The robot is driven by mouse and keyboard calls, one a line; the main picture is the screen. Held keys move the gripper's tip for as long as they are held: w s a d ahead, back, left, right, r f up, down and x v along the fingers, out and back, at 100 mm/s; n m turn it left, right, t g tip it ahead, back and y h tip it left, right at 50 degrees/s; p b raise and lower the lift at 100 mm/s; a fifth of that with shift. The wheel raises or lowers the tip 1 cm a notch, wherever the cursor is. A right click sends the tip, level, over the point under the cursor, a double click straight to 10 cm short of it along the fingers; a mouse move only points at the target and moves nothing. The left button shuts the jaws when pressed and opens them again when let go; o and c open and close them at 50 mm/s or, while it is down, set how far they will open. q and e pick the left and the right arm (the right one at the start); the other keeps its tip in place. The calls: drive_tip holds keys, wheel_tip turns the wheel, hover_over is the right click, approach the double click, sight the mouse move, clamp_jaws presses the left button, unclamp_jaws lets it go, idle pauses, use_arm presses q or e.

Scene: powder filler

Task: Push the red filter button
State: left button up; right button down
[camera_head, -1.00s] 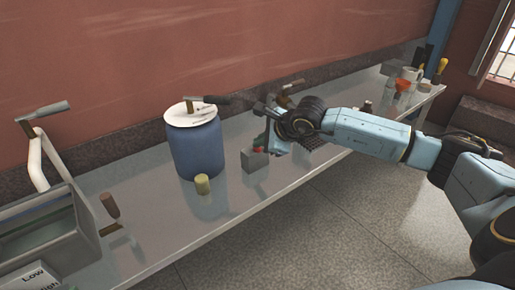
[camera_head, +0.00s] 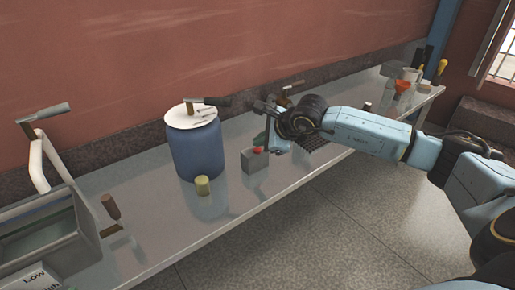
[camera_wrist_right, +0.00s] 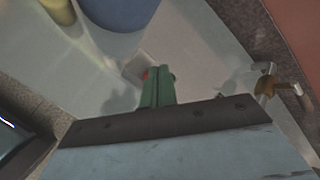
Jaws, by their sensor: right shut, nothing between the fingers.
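The red filter button (camera_head: 258,150) sits on top of a small grey box (camera_head: 254,162) on the bench, right of the blue drum. My right gripper (camera_head: 264,138) is shut and empty, with green fingers just behind and right of the button. In the right wrist view the shut green fingers (camera_wrist_right: 157,84) partly cover the grey box (camera_wrist_right: 136,66), and a bit of the red button (camera_wrist_right: 146,75) shows at their left edge. I cannot tell whether the fingers touch the button. My left gripper is not in view.
A blue drum (camera_head: 196,150) with a white lid and a handle stands left of the box, with a yellow cylinder (camera_head: 203,185) in front. A grey bin (camera_head: 40,232) stands at the left.

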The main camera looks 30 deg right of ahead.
drive_tip(key=shift+r+p, duration=1.75)
drive_tip(key=shift+r, duration=1.25)
